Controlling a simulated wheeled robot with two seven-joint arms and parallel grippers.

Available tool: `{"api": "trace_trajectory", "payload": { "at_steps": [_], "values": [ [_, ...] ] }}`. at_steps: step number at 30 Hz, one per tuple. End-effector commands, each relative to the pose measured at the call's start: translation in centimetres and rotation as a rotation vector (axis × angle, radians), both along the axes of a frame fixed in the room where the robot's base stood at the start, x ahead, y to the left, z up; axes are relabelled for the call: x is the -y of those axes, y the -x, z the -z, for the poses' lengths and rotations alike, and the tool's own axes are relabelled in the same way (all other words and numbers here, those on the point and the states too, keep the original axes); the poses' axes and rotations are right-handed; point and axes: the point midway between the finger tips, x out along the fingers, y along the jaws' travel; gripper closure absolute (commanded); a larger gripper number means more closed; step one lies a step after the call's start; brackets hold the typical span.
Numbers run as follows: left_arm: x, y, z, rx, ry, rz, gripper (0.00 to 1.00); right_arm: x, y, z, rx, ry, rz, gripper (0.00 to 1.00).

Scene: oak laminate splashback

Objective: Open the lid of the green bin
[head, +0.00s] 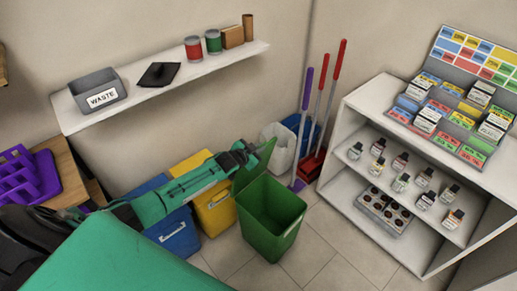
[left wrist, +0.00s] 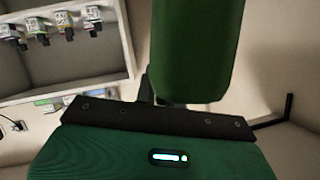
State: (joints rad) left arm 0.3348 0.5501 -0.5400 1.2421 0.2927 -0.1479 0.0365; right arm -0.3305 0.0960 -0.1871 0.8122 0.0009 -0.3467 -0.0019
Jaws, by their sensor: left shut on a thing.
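The green bin (head: 270,222) stands on the floor in the middle of the head view. Its mouth is uncovered and the inside shows dark and empty as far as I can see. Its green lid (head: 262,160) is raised and stands steeply up at the back left side of the bin. My left gripper (head: 254,149) is at the lid's upper edge, shut on it. In the left wrist view a green panel (left wrist: 196,45), which looks like the lid, rises past the dark gripper body; the fingertips are mostly hidden there. My right gripper is not in view.
A blue bin (head: 178,235) and a yellow bin (head: 216,213) stand left of the green bin, under my left arm. A wall shelf (head: 155,92) hangs above. A white shelf unit (head: 345,190) with bottles stands right. Brooms (head: 325,105) lean behind. Floor is clear in front right.

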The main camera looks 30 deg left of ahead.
Motion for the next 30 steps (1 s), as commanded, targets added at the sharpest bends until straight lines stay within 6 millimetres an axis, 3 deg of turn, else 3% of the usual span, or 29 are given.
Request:
{"api": "trace_trajectory", "payload": {
  "at_steps": [11,20,21,23,30],
  "values": [
    [0.0,-0.2,-0.4,0.007,-0.002,0.002,1.0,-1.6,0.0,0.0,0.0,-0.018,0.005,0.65],
    [0.0,-0.2,-0.4,0.008,-0.002,0.002,1.0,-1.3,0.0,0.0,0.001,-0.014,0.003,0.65],
    [0.0,-0.2,-0.4,0.008,-0.002,0.002,0.82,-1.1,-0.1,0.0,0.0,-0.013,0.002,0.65],
    [0.0,-0.2,-0.4,0.007,-0.002,0.002,0.7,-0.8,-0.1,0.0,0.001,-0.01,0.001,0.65],
    [0.0,-0.1,-0.2,0.003,-0.001,0.001,0.69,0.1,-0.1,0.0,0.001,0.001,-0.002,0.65]
  ]
}}
